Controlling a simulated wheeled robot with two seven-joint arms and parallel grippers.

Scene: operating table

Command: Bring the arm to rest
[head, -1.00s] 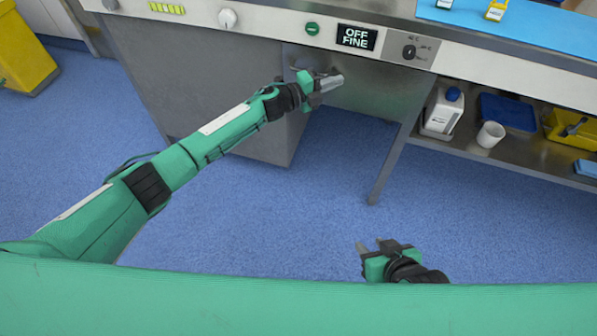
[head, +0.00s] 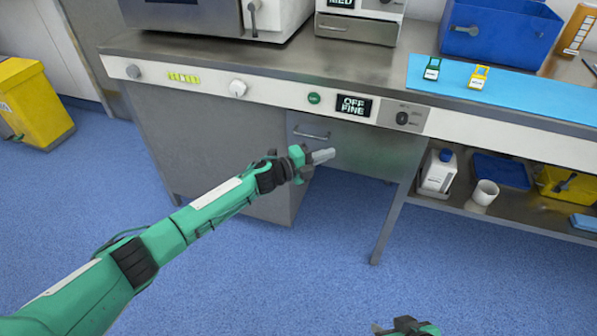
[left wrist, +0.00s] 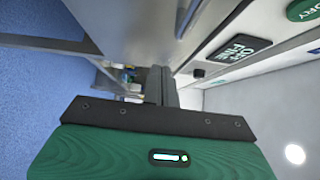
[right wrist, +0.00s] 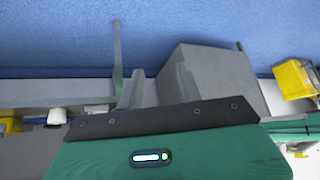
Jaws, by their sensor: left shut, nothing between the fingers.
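My left arm comes in from the left in the head view. My left gripper (head: 322,156) is shut and empty, in front of the bench's drawer front (head: 345,150), below the "OFF FINE" display (head: 353,106). The left wrist view shows its fingers (left wrist: 161,85) together, with the bench front close on the right. My right gripper (head: 390,328) shows only in part at the bottom edge of the head view. In the right wrist view its two fingers (right wrist: 160,88) stand apart with nothing between them.
The steel bench (head: 290,65) carries a blue mat (head: 510,90) with two small tagged items, a blue bin (head: 500,30) and instruments. A lower shelf holds a white bottle (head: 438,172), a white cup (head: 484,193) and trays. A yellow bin (head: 35,105) stands left. The blue floor in front is clear.

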